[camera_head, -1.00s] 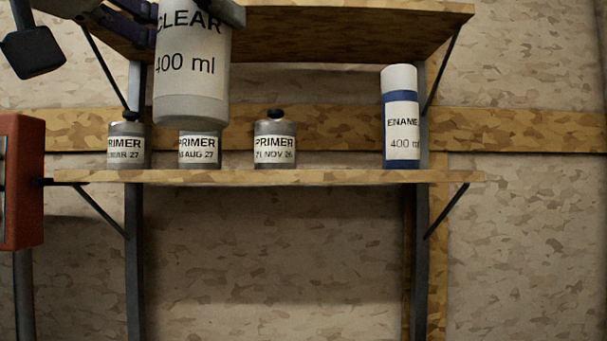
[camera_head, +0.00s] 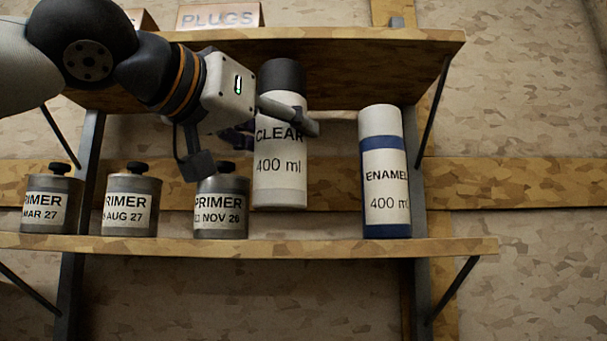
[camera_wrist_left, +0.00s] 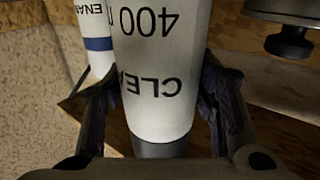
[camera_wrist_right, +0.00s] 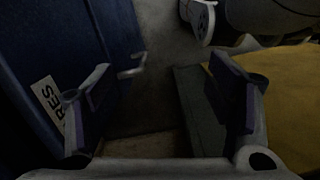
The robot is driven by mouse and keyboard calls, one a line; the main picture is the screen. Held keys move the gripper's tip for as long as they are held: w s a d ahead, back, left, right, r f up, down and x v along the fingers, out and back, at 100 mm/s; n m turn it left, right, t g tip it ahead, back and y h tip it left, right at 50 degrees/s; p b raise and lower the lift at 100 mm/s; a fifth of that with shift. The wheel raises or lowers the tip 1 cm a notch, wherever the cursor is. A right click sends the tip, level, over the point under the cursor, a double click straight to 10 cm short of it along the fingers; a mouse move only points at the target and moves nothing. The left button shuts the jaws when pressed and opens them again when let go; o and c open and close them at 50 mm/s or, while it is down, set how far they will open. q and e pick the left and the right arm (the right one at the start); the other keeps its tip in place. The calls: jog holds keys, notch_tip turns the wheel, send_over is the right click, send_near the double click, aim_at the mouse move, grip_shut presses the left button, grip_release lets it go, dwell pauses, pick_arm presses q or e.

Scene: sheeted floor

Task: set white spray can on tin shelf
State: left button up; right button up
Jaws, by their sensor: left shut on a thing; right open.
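The white spray can (camera_head: 280,165), labelled CLEAR 400 ml with a dark cap, is upright in my left gripper (camera_head: 290,115). The left wrist view shows both fingers shut around the can (camera_wrist_left: 160,70). In the head view its base appears above the tin shelf (camera_head: 330,248), between the rightmost PRIMER tin (camera_head: 221,215) and the blue-and-white ENAMEL can (camera_head: 386,185). The fingers overlap the upper label. My right gripper (camera_wrist_right: 165,100) is open and empty in the right wrist view, away from the shelf.
Two more PRIMER tins (camera_head: 131,205) (camera_head: 51,205) stand to the left on the same shelf. An upper shelf (camera_head: 340,40) with a PLUGS box (camera_head: 219,15) is overhead. There is bare shelf between the rightmost tin and the ENAMEL can. A blue surface (camera_wrist_right: 40,60) is beside my right gripper.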

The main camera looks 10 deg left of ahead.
aim_at(263, 153)
pick_arm(q)
jog(key=w+d+f, duration=0.1)
jog(key=w, duration=0.1)
jog(key=w+f, duration=0.1)
jog(key=w, duration=0.1)
jog(key=w+d+f, duration=0.1)
jog(key=w, duration=0.2)
jog(key=shift+d+f+b, duration=0.3)
jog(key=shift+d+f, duration=0.05)
jog(key=shift+s+r, duration=0.15)
jog(key=shift+s, duration=0.15)
jog(key=o, duration=1.2)
jog(key=v, duration=1.2)
jog(key=shift+p, duration=0.3)
